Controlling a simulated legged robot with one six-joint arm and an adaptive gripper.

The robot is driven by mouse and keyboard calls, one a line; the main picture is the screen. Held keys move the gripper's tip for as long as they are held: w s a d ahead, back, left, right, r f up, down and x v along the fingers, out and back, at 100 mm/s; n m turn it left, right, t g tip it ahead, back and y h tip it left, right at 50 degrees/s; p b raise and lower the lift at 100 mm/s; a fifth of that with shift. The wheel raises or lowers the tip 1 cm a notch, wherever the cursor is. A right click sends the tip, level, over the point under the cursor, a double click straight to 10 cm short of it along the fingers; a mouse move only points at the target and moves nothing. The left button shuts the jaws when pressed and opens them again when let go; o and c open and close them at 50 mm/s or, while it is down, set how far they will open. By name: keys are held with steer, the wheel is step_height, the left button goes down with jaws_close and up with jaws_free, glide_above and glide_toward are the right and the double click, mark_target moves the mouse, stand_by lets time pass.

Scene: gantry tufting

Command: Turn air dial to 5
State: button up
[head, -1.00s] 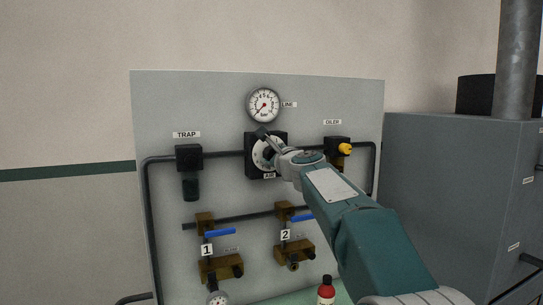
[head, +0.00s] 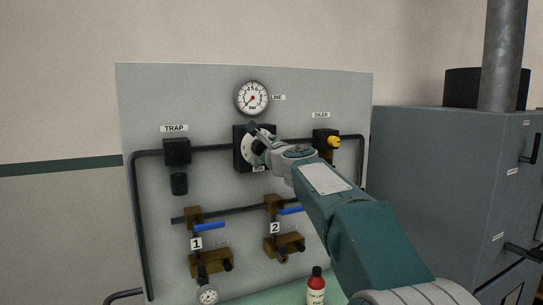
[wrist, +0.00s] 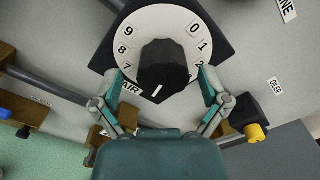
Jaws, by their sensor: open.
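The air dial (head: 245,150) is a white numbered disc on a black plate, mounted on the grey panel under the gauge. In the wrist view the dial face (wrist: 146,24) shows 9, 8, 7 at left and 0, 1, 2 at right. Its black knob (wrist: 163,66) has a white mark pointing down in the picture. The number by that mark is not legible. My gripper (wrist: 162,86) is open, with one finger on each side of the knob and gaps visible between. In the head view my gripper (head: 262,140) covers part of the dial.
A round line gauge (head: 252,98) sits above the dial. The trap (head: 177,152) is at left, the oiler (head: 326,140) with its yellow knob at right. Two blue-handled valves (head: 209,227) are below. A red bottle (head: 316,287) stands in front, a grey cabinet (head: 440,180) at right.

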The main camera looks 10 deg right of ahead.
steer(key=s+d, duration=0.2)
steer(key=s, duration=0.8)
steer(key=shift+s+f, duration=0.15)
steer(key=shift+s, duration=0.1)
steer(key=w+d+f+n+h, duration=0.2)
steer(key=d+f+n+h, duration=0.4)
steer(key=d+n+h, duration=0.25)
steer(key=a+r+n+t+y, duration=0.3)
steer(key=a+n+y, duration=0.65)
steer(key=n, duration=0.95)
steer(key=shift+t, duration=0.7)
steer(key=x, duration=1)
steer(key=shift+w+d+f, duration=0.25)
steer(key=shift+w+d, duration=0.1)
steer(key=shift+w, duration=0.1)
